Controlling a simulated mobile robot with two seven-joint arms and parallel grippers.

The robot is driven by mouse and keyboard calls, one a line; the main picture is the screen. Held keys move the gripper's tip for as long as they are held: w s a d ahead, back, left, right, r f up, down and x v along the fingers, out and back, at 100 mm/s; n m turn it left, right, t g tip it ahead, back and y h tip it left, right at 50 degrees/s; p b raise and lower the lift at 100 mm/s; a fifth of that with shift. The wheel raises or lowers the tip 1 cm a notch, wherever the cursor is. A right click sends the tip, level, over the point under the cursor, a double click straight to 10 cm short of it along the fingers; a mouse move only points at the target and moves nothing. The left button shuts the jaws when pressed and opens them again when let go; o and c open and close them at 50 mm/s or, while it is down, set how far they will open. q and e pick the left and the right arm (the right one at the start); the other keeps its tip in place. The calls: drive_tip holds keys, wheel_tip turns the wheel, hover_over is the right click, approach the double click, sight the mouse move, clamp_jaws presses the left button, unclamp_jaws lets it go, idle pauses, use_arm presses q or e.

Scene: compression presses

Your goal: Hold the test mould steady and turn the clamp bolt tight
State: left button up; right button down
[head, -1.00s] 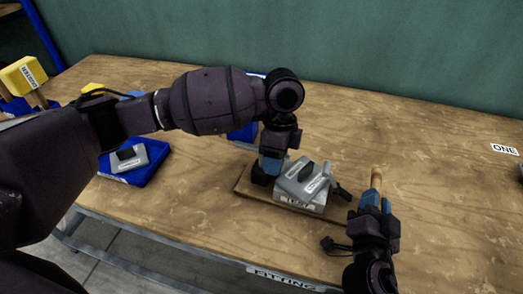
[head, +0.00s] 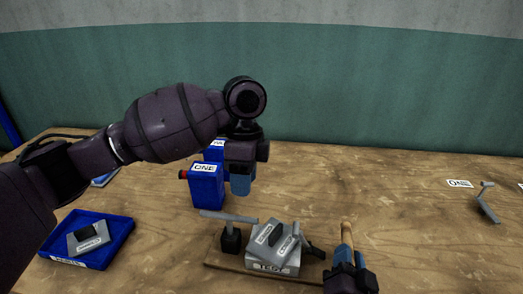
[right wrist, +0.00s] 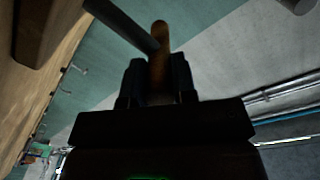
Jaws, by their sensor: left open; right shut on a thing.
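The grey test mould (head: 272,265), with a "TEST" label at its front and a tilted grey labelled plate (head: 273,239) on top, sits on a wooden board (head: 222,258). A grey bar on a black block (head: 231,240) stands at the board's left end. My right gripper (head: 346,256) is shut on an upright wooden handle (head: 347,233) right of the mould. In the right wrist view a dark rod meets this handle (right wrist: 160,45). Whether the rod reaches the clamp bolt cannot be told. My left gripper (head: 240,186) is open and empty, above and behind the black block.
A blue tray (head: 118,232) with a grey labelled block (head: 88,238) lies at the left. A bent grey crank (head: 487,204) is at the far right. The table between is clear.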

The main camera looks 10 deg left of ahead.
drive_tip(key=c, duration=0.8)
unclamp_jaws()
drive_tip(key=shift+c, duration=0.2)
